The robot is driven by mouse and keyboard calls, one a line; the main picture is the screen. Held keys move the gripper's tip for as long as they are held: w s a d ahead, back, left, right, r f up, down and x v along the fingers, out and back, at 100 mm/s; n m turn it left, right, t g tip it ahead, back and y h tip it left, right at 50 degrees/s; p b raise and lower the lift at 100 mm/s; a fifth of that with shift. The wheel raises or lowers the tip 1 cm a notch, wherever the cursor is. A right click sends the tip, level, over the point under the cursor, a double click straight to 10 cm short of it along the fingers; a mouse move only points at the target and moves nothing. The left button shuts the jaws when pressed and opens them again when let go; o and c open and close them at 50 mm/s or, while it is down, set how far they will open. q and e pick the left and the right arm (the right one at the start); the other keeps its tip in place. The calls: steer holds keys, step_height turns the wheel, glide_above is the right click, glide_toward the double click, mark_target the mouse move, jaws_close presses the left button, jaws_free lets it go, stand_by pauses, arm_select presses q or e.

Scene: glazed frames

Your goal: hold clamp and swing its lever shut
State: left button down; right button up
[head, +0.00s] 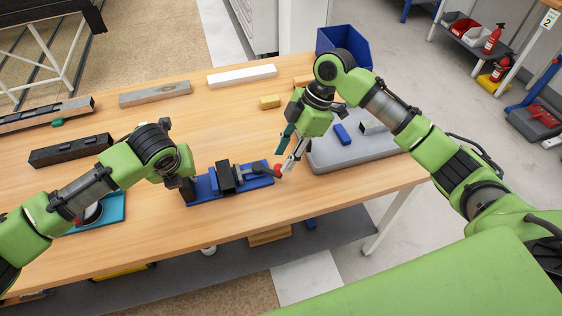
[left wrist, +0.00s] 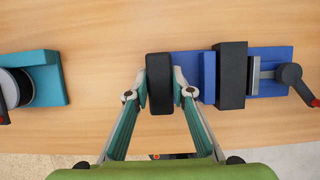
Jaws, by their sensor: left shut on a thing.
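The clamp has a blue base (head: 203,187) with a black upright block (head: 228,177) and lies near the table's front edge. Its dark lever ends in a red grip (head: 278,170) at the right; the lever's round hub (left wrist: 290,75) shows in the left wrist view, with the red tip cut by the frame edge. My left gripper (left wrist: 160,88) is shut on the black block at the clamp's left end. My right gripper (head: 282,162) is just above and beside the red grip, its fingers apart; whether it touches the grip I cannot tell.
A grey tray (head: 345,158) holding a blue block (head: 342,134) lies right of the clamp, with a blue bin (head: 345,45) behind it. A teal holder (left wrist: 50,77) stands left of the clamp. Several bars lie further back. The wood between is clear.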

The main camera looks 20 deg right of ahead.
mark_target(279, 167)
steer(key=shift+x, duration=1.65)
jaws_close()
